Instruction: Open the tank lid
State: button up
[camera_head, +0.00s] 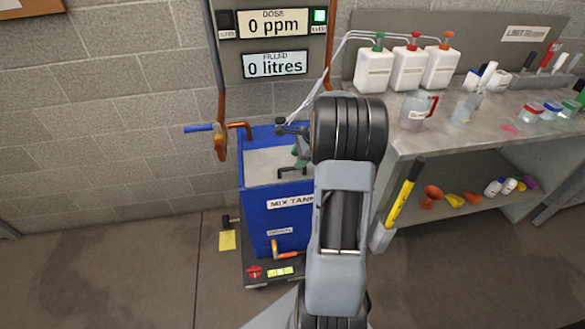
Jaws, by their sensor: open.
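The blue mix tank (276,222) stands against the block wall, left of my arm. Its top shows a pale grey lid (268,165) that looks shut, with a dark bar handle (291,171) near its front right. My gripper (284,127) shows only in part, as small dark pieces over the tank's back right edge. It is open, with nothing seen in it. It appears apart from the handle. My wrist and forearm hide the tank's right side, and a small green part beside the lid is partly covered.
A display panel (275,40) reading 0 ppm and 0 litres hangs above the tank. A copper pipe with a blue-handled valve (200,128) is at the left. The workbench (440,136) at right holds white jugs (408,68) and a measuring jug.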

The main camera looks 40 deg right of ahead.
jog(key=shift+b+x, duration=0.3)
jog(key=shift+x, duration=2.1)
grip_shut()
jog(key=shift+r, duration=0.1)
